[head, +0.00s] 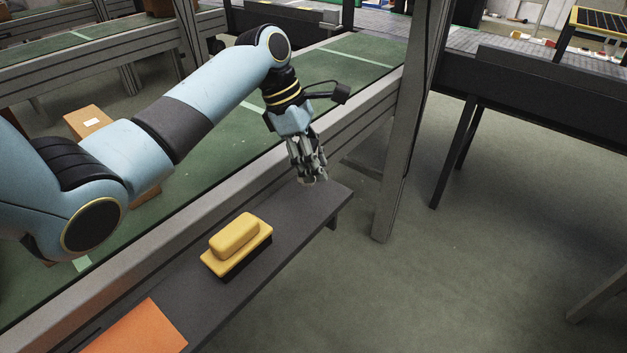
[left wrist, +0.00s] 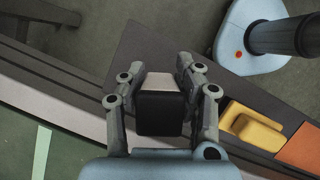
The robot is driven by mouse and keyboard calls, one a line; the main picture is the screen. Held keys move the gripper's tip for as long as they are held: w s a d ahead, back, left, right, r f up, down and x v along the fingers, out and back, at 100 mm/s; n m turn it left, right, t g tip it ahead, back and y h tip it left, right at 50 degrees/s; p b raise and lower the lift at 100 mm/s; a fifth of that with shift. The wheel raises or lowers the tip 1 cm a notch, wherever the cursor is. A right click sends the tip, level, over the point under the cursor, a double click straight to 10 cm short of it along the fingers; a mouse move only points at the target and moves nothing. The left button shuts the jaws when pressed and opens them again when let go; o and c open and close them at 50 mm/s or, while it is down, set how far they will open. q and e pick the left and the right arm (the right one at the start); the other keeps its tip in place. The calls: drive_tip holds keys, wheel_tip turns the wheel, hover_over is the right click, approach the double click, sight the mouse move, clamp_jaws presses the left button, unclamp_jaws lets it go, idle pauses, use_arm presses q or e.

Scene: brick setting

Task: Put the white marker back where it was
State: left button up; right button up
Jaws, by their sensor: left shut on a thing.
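My left gripper (head: 312,178) hangs fingers down over the far end of the dark shelf (head: 290,215). In the left wrist view its fingers (left wrist: 162,95) are shut on a block-like thing with a black near part and a pale far face. This looks like the white marker (left wrist: 161,82), though its full shape is hidden. In the head view the fingers cover it, and I cannot tell whether it touches the shelf. My right gripper is in neither view.
A yellow block-shaped eraser (head: 236,244) with a dark underside sits mid-shelf; it also shows in the left wrist view (left wrist: 252,130). An orange sheet (head: 140,330) lies at the near end. A green conveyor (head: 185,165) with a grey rail runs beside the shelf. A grey post (head: 405,150) stands beyond.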

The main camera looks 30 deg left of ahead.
use_arm(q)
drive_tip(key=shift+a+f, duration=0.2)
drive_tip(key=shift+f, duration=0.3)
wheel_tip(320, 180, down, 3)
drive_tip(key=shift+f+b, duration=0.1)
drive_tip(key=shift+b, duration=0.3)
drive_tip(key=o, duration=0.9)
drive_tip(key=shift+f, duration=0.1)
